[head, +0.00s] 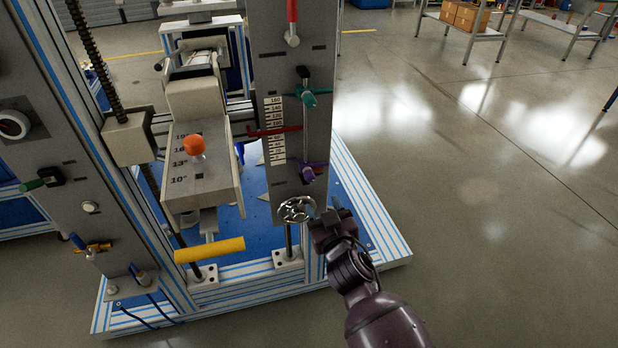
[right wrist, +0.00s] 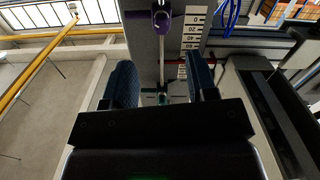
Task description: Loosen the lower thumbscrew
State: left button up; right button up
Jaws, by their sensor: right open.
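The lower thumbscrew (head: 309,173) is purple and sits low on the grey upright panel, beside the bottom of the white number scale (head: 275,130). A teal upper thumbscrew (head: 310,97) is above it on the same vertical rod. My right gripper (head: 329,213) is below and right of the purple thumbscrew, apart from it, near the handwheel. In the right wrist view its fingers (right wrist: 162,82) are spread with nothing gripped between them. That view also shows the purple thumbscrew (right wrist: 162,20) at the top, beyond the fingertips. My left gripper is not in view.
A metal handwheel (head: 297,209) is close left of my right gripper. A red pointer (head: 274,131) crosses the scale. A yellow handle (head: 209,250) and an orange knob (head: 194,145) are further left. The floor (head: 480,220) to the right is clear.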

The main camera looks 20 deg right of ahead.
aim_at(311, 179)
jog(key=shift+m, duration=0.5)
jog(key=w+b, duration=0.1)
jog(key=w, duration=0.8)
jog(key=shift+w, duration=0.7)
jog(key=shift+w+r, duration=0.1)
jog(key=shift+w, duration=0.1)
jog(key=shift+c, duration=0.5)
jog(key=c, duration=0.8)
jog(key=shift+c, duration=0.2)
